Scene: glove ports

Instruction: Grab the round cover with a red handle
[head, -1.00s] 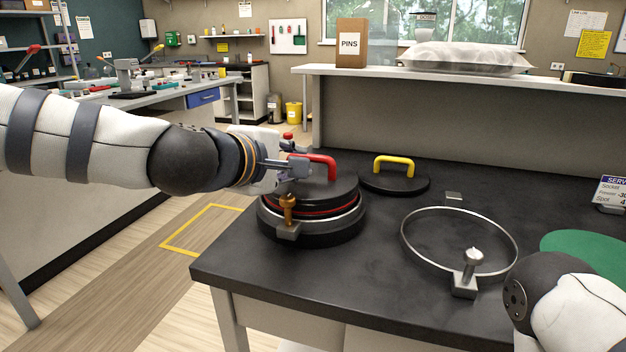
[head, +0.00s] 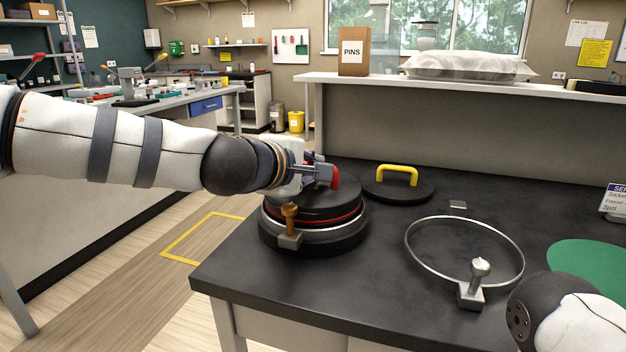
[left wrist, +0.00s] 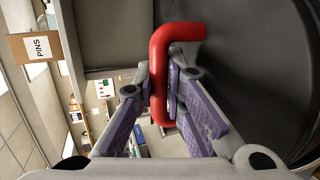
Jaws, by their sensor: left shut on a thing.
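The round black cover (head: 322,197) sits on a round port at the left end of the dark counter. Its red handle (head: 336,177) is mostly hidden behind my left gripper (head: 322,176) in the head view. In the left wrist view the red handle (left wrist: 178,34) runs between the two purple-padded fingers of my left gripper (left wrist: 165,95), which is shut on it. The dark cover (left wrist: 265,60) fills the right side of that view. A red ring shows under the cover's edge in the head view. My right gripper is not in view; only part of my right arm shows.
A black cover with a yellow handle (head: 398,176) lies behind and right. A loose metal ring clamp (head: 408,243) lies on the counter (head: 380,290). A brass-coloured clamp knob (head: 290,215) stands at the port's front. A green disc (head: 590,265) lies at right, and a raised shelf (head: 440,85) runs behind.

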